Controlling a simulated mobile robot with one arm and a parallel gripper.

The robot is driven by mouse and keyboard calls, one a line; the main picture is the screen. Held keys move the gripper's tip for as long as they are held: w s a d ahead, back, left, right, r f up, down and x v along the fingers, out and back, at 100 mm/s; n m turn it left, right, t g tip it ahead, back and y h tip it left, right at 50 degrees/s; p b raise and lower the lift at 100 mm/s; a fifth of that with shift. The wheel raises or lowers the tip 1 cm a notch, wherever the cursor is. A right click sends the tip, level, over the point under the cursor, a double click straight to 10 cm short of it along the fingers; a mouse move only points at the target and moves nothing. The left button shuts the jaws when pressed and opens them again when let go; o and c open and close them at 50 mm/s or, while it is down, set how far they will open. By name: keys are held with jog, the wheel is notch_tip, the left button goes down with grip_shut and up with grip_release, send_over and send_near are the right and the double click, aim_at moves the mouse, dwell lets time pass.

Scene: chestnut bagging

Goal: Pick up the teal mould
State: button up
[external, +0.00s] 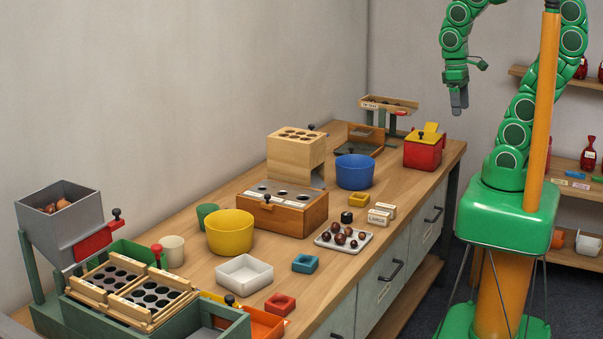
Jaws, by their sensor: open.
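The teal mould (305,264) is a small square block with a recess in its top. It sits flat on the wooden bench near the front edge, right of a white square tray. My gripper (459,104) hangs from my green arm with its grey fingers pointing down. It is open and empty, high up and well to the right of the teal mould, touching nothing. No part of my arm covers the mould.
A white tray (244,273) and a red mould (280,304) flank the teal mould. The bench (345,265) right of the mould is bare.

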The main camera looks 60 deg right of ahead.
aim_at(306, 258)
jog(key=w+a+f+m+g+y, duration=0.1)
jog(key=w+a+f+m+y, duration=0.3)
jog(key=a, duration=0.6)
jog(key=w+a+f+g+y, duration=0.1)
jog(key=w+a+y, duration=0.2)
jog(key=w+a, duration=0.45)
jog(key=w+a+f+m+g+y, duration=0.1)
jog(key=w+a+f+m+y, duration=0.15)
jog(key=a, duration=0.95)
jog(key=w+a+f+m+t+y, duration=0.1)
jog(key=w+a+f+m+y, duration=0.2)
jog(key=w+a+f+m, duration=0.4)
jog(key=w+f, duration=0.1)
jog(key=f, duration=0.4)
jog(key=w+a+f+m+t, duration=0.1)
jog(key=w+a+f+m, duration=0.1)
jog(key=f, duration=0.3)
jog(key=w+a+f+m+t, duration=0.1)
jog(key=w+f, duration=0.1)
jog(key=f, duration=0.4)
jog(key=shift+w+a+f+y, duration=0.35)
jog(key=shift+x, duration=3.8)
jog(key=shift+w, duration=0.1)
jog(key=c, duration=1.1)
